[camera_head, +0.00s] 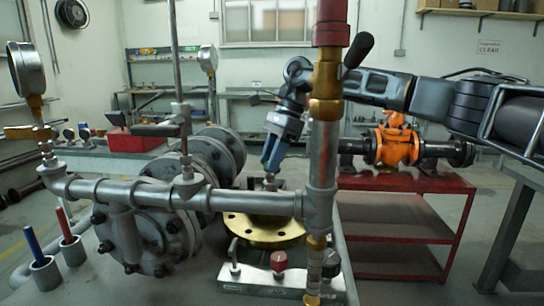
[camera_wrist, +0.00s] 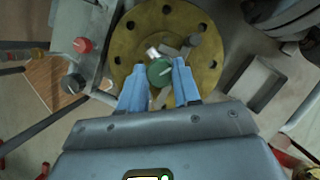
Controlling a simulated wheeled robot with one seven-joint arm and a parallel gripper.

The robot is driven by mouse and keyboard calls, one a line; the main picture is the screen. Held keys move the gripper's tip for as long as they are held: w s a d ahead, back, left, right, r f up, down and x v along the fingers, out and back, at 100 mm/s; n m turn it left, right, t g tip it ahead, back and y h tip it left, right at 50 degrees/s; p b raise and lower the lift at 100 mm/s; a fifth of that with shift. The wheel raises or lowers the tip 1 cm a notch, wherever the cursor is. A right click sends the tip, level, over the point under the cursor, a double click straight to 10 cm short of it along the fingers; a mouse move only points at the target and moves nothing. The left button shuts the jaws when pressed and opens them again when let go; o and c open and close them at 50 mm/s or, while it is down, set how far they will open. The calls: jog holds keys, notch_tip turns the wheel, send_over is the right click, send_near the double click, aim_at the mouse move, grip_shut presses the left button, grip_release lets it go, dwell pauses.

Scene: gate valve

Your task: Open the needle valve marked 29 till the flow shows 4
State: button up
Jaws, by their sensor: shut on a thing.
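My gripper (camera_head: 269,168) reaches down behind the pipework in the head view. In the wrist view my gripper (camera_wrist: 158,72) has its two blue fingers closed on a round green knob (camera_wrist: 158,73) with a pale pointer line. The knob sits over a brass flange (camera_wrist: 205,76); small metal fittings show beside it. In the head view a metal stem (camera_head: 270,183) shows below my fingers, above the brass flange (camera_head: 262,232); the green knob is hidden there. No mark 29 is legible. I cannot make out a flow reading in either view.
A metal block (camera_head: 262,284) in front carries a red knob (camera_head: 279,261) and a dark knob (camera_head: 234,256). A vertical pipe (camera_head: 322,160) and a horizontal pipe (camera_head: 245,202) stand before my gripper. A gauge (camera_head: 26,68) is at left. An orange valve (camera_head: 396,146) is on a red bench.

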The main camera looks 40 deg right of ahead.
jog(key=shift+n+g, duration=0.3)
jog(key=shift+n, duration=0.4)
dwell(2.3)
dwell(0.3)
jog(key=o, duration=1)
jog(key=shift+p, duration=0.3)
jog(key=shift+o, duration=0.2)
jog(key=v, duration=0.7)
jog(key=shift+d+r, duration=0.2)
jog(key=shift+r, duration=0.15)
